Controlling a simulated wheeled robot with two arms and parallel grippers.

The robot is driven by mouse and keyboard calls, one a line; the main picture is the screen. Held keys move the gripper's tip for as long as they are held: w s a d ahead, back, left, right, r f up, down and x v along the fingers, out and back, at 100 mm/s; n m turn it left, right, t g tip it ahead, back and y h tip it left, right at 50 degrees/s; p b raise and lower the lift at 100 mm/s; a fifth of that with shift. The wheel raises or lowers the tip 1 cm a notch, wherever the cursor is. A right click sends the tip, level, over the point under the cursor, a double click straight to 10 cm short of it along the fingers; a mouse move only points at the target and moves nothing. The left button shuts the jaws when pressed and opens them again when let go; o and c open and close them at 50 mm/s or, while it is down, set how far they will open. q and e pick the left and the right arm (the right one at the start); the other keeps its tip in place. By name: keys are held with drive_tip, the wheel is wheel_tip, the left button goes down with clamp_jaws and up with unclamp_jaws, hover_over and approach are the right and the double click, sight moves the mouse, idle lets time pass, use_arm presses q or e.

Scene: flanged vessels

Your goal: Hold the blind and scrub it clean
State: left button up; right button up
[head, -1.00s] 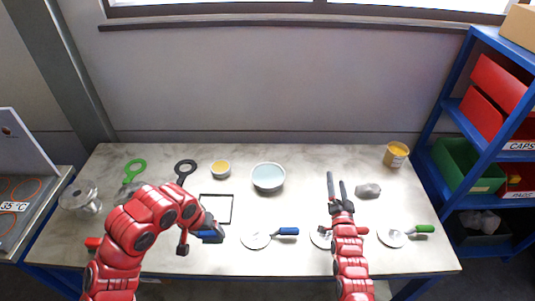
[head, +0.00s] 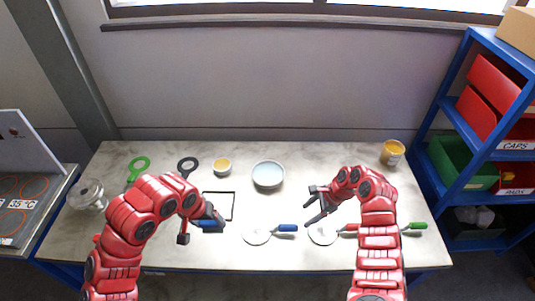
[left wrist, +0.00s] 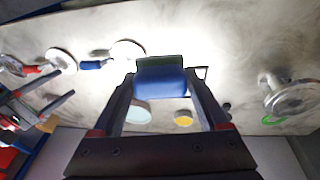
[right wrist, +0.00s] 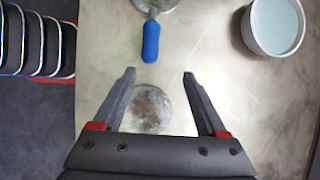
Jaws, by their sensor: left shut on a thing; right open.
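Flat pale discs with handles lie on the table: one with a blue handle (head: 257,235), one with a red handle (head: 322,235), and one with a green handle (head: 414,227), whose disc is hidden by my right arm. The red-handled disc looks mottled and stained in the right wrist view (right wrist: 150,110). My left gripper (head: 208,222) is shut on a blue block (left wrist: 161,82) with a dark green edge, left of the blue-handled disc. My right gripper (head: 312,204) is open and empty, pointing left, above and beyond the red-handled disc.
A bowl of pale liquid (head: 268,175) and a small yellow-filled cup (head: 222,167) stand behind.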

sight(210, 230)
use_arm(q)
drive_tip(key=b+x, duration=0.3)
drive_tip(key=s+b+x, duration=0.1)
drive_tip(key=b+x, duration=0.1)
drive_tip(key=shift+a+f, duration=0.25)
drive_tip(key=shift+a, duration=0.05)
use_arm(e)
drive_tip(key=shift+g, duration=0.4)
drive_tip(key=a+f, duration=0.1)
drive_tip(key=f, duration=0.1)
drive_tip(key=s+a+f, duration=0.1)
drive_tip(key=a+f, duration=0.1)
drive_tip(key=shift+s+a+f, duration=0.15)
drive_tip(key=shift+f, duration=0.2)
use_arm(q)
drive_tip(key=shift+r, duration=0.25)
use_arm(e)
drive_tip(key=shift+a+f, duration=0.2)
drive_tip(key=shift+a, duration=0.1)
drive_tip(key=shift+x, duration=1.5)
clamp_jaws()
